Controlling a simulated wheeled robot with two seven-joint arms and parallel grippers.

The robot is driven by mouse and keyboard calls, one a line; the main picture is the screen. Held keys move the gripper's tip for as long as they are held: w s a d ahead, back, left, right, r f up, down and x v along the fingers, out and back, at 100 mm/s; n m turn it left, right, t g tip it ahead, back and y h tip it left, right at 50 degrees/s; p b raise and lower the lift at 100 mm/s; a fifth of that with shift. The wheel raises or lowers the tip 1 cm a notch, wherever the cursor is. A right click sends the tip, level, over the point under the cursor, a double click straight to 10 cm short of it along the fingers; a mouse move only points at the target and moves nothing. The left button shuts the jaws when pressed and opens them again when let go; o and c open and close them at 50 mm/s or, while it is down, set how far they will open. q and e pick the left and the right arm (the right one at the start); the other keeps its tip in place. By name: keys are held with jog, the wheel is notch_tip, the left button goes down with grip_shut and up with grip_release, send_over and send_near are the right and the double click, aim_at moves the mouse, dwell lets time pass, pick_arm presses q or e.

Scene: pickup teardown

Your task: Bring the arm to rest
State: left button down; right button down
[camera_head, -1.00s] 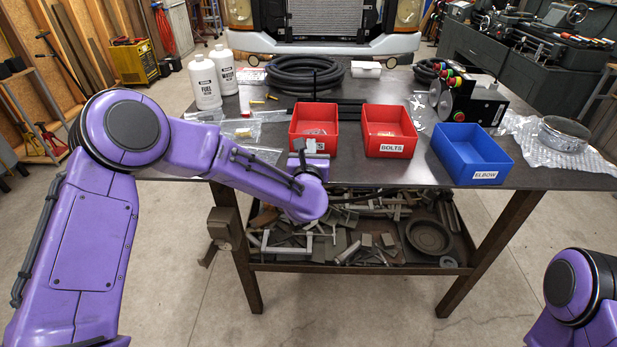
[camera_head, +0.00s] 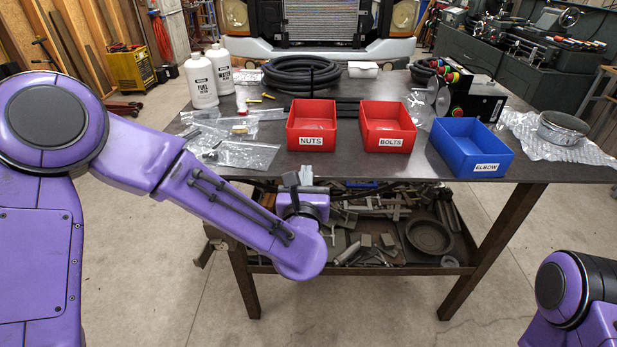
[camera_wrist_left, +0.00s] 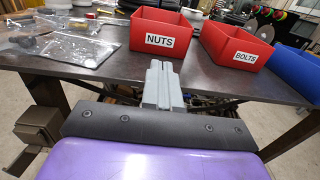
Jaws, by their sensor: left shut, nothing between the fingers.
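My left arm comes in from the left in the head view, its forearm sloping down to the right. My left gripper (camera_head: 292,180) is at the wrist, in front of the table's front edge and below the red NUTS bin (camera_head: 311,142). In the left wrist view its grey fingers (camera_wrist_left: 162,78) are together with nothing between them. They point toward the table edge and the NUTS bin (camera_wrist_left: 159,41), apart from the bin. Only part of my right arm shows at the lower right; its gripper is out of view.
A red BOLTS bin (camera_head: 390,142) and a blue ELBOW bin (camera_head: 487,167) stand along the front of the table (camera_head: 345,172). Plastic bags (camera_head: 247,155) lie at left. A lower shelf (camera_head: 380,268) holds metal parts. Open floor lies before the table.

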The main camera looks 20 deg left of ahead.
pick_arm(q)
jog(key=s+a+f+m+g+h, duration=0.1)
jog(key=s+f+m+g+h, duration=0.2)
jog(key=f+m, duration=0.75)
jog(key=s+a+f+m+g, duration=0.2)
jog(key=s+f+m, duration=0.2)
jog(key=f+m, duration=0.65)
jog(key=s+a+f+m+g, duration=0.3)
jog(key=s+f, duration=0.3)
jog(key=s, duration=0.3)
jog(key=s+a+f+m+g+y, duration=0.1)
jog(key=s+a+f+m+g, duration=0.2)
jog(key=s, duration=0.6)
jog(key=s+a+f+m+g+y, duration=0.1)
jog(key=s+a+f+m+g, duration=0.2)
jog(key=s+a+f+m, duration=0.2)
jog(key=s+a+f, duration=0.1)
jog(key=s+f, duration=0.2)
jog(key=s, duration=0.1)
jog(key=shift+f, duration=0.3)
